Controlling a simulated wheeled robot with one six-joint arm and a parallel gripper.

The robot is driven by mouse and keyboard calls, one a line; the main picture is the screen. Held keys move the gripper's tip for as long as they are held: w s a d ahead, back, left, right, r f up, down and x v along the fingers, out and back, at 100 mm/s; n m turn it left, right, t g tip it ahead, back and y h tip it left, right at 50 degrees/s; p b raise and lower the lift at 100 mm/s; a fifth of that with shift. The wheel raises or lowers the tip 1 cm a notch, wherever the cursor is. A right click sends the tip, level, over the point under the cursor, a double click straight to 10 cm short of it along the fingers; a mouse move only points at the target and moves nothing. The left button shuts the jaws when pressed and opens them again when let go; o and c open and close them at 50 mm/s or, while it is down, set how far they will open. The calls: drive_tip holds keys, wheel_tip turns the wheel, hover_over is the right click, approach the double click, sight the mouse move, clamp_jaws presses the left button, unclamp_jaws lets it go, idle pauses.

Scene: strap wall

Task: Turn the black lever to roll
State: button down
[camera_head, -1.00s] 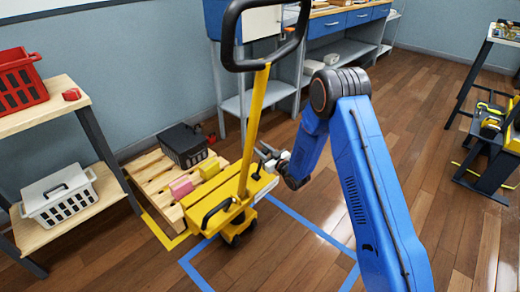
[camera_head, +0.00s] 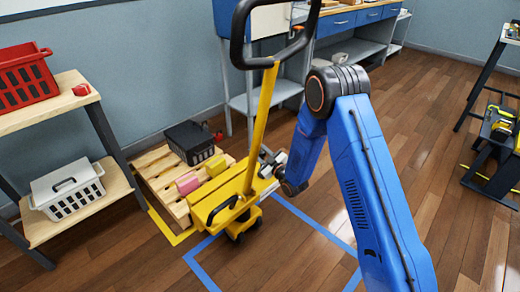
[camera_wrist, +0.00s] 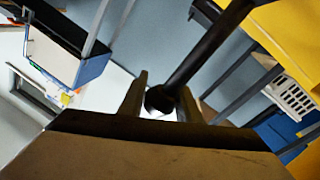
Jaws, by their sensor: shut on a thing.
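A yellow pallet truck (camera_head: 215,205) with a tall yellow mast and a black loop handle (camera_head: 238,35) stands at the centre of the head view. My gripper (camera_head: 267,160) is low beside the mast, on its right, partly hidden behind my arm. In the wrist view, a black lever (camera_wrist: 208,55) runs from the upper right down to a blunt dark end between the two fingers of my gripper (camera_wrist: 162,100). My gripper is shut on this lever. The lever's held part is not clear in the head view. A black curved handle (camera_head: 222,213) is on the truck's body.
A wooden pallet (camera_head: 160,172) with a black crate (camera_head: 190,142) and small blocks lies behind the truck. A shelf with a red basket (camera_head: 25,75) and a white basket (camera_head: 68,188) stands left. Blue tape (camera_head: 318,228) marks the floor; open floor lies right.

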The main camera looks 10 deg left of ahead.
drive_tip(key=c, duration=1.3)
unclamp_jaws()
drive_tip(key=v, duration=1.7)
drive_tip(key=shift+d, duration=0.2)
